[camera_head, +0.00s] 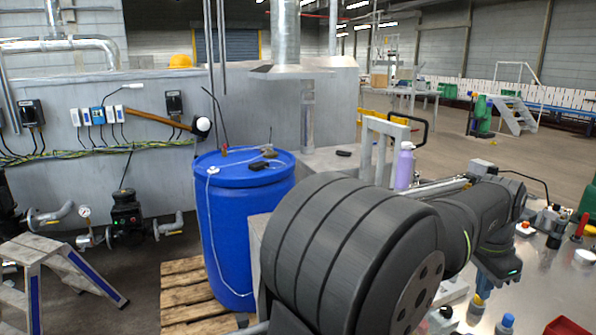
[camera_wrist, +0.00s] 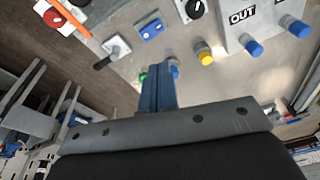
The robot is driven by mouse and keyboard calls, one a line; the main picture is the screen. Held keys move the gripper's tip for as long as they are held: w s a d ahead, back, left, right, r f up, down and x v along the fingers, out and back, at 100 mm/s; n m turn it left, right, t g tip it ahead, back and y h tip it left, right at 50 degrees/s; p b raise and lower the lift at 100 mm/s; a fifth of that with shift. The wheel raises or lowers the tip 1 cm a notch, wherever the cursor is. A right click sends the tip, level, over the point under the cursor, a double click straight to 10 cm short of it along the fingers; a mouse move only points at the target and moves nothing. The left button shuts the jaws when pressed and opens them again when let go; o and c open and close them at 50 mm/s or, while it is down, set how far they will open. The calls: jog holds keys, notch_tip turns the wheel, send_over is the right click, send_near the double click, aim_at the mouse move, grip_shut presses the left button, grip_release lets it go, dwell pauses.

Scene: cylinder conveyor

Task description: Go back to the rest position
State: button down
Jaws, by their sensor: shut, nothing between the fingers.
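My gripper shows in the wrist view (camera_wrist: 158,88) with its two blue fingers pressed together and nothing between them. In the head view the end of my arm is at the right, over the metal table (camera_head: 535,285), and the fingertips there are hard to make out. Small capped cylinders are below it: a yellow-topped one (camera_head: 478,301) and a blue-topped one (camera_head: 507,321). In the wrist view a yellow-topped cylinder (camera_wrist: 204,54) stands apart from the fingers, and two blue-topped ones (camera_wrist: 253,47) (camera_wrist: 299,28) are by a white box marked OUT (camera_wrist: 242,17).
A blue barrel (camera_head: 240,225) stands on a wooden pallet (camera_head: 190,290) left of my arm. A lilac bottle (camera_head: 404,166) stands behind my arm. A red-knobbed box (camera_wrist: 53,17) and a black-handled lever (camera_wrist: 112,50) are on the table. A step ladder (camera_head: 40,265) is at far left.

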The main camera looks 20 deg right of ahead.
jog(key=a+r+m+h, duration=0.1)
jog(key=a+r+m, duration=0.3)
jog(key=r+m, duration=0.3)
jog(key=shift+r, duration=0.65)
jog(key=c, duration=2.2)
grip_release()
jog(key=shift+s, duration=0.1)
jog(key=c, duration=0.7)
grip_release()
jog(key=o, duration=0.3)
jog(key=shift+d, duration=0.1)
jog(key=o, duration=0.4)
jog(key=w+d+f+m+y, duration=0.1)
jog(key=w+d+m+y, duration=0.2)
jog(key=w+d+m, duration=0.2)
jog(key=w+m, duration=0.2)
jog(key=m, duration=0.1)
jog(key=shift+w+d+f, duration=0.15)
jog(key=shift+w+f, duration=0.05)
jog(key=shift+f, duration=0.15)
notch_tip(320, 180, down, 10)
